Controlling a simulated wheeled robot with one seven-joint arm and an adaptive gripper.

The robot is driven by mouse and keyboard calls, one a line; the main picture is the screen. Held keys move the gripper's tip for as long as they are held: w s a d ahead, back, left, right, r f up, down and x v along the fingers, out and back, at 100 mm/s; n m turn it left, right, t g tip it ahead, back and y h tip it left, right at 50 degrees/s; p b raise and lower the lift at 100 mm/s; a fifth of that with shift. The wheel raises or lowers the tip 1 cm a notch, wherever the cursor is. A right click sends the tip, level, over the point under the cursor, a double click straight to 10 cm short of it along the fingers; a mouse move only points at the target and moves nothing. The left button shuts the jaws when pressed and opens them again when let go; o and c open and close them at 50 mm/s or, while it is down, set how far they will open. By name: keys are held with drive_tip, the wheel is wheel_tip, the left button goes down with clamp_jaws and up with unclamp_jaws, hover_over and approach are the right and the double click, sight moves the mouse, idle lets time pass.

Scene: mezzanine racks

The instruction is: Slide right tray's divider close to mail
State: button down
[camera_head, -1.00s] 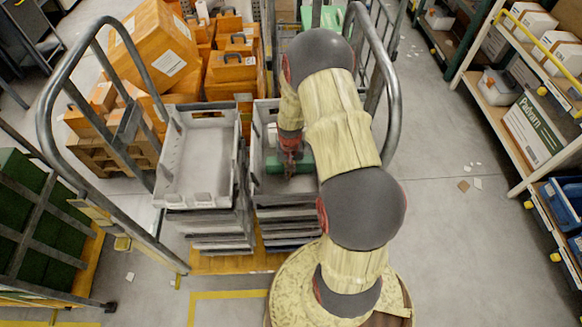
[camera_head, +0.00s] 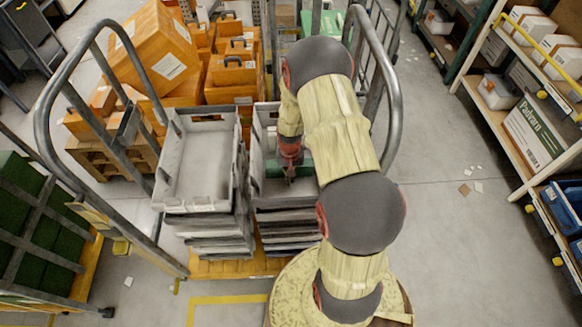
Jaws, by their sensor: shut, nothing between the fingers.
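The right tray (camera_head: 258,120) tops a stack of grey trays on the cart, partly hidden behind my arm. Its green divider (camera_head: 274,168) stands crosswise in the nearer half of the tray. My arm covers part of its right side. A small pale item, perhaps the mail, shows faintly in the tray's far part (camera_head: 272,134).
An empty grey tray (camera_head: 163,185) tops the stack to the left. Curved metal cart rails (camera_head: 392,110) rise on both sides. Orange cases (camera_head: 231,68) are piled behind.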

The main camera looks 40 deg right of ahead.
drive_tip(key=shift+w, duration=0.1)
idle(0.5)
drive_tip(key=shift+w+d+b, duration=0.55)
drive_tip(key=shift+w+d, duration=0.6)
drive_tip(key=shift+w, duration=0.3)
drive_tip(key=shift+w+d+b, duration=0.5)
drive_tip(key=shift+w+d, duration=0.6)
drive_tip(key=shift+w, duration=0.35)
drive_tip(key=shift+w+d+b, duration=0.4)
drive_tip(key=shift+w+d, duration=0.3)
drive_tip(key=shift+w, duration=0.2)
idle(0.5)
drive_tip(key=shift+s+a, duration=0.15)
drive_tip(key=shift+s+a, duration=0.35)
drive_tip(key=shift+s, duration=0.15)
drive_tip(key=shift+r, duration=0.1)
wheel_tip(320, 180, up, 13)
drive_tip(key=p, duration=0.7)
idle(0.4)
idle(0.4)
